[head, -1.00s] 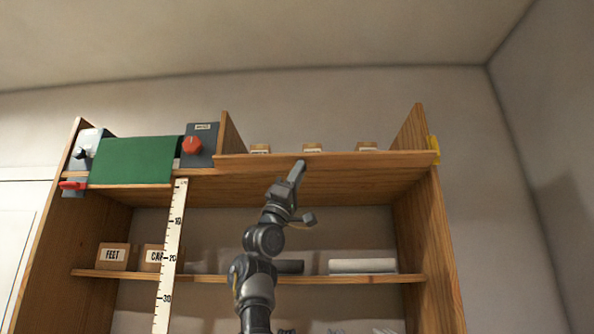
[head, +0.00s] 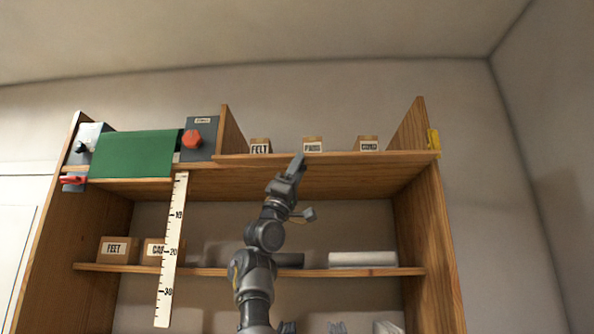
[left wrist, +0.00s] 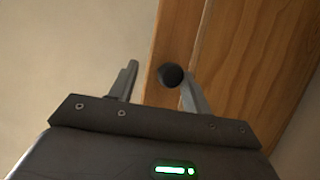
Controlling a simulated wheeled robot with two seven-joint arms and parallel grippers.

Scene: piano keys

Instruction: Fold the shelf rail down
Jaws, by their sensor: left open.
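The shelf rail (head: 345,156) is a long, thin wooden strip along the front edge of the upper right shelf bay. The labelled boxes behind it show above it, so it sits low. My right gripper is not in view.
A grey panel with a red knob (head: 192,139) and a green cloth (head: 134,155) are left of the divider (head: 231,132). A ruler (head: 171,250) hangs below. Boxes (head: 118,250) and a white roll (head: 362,259) sit on the middle shelf (head: 210,270).

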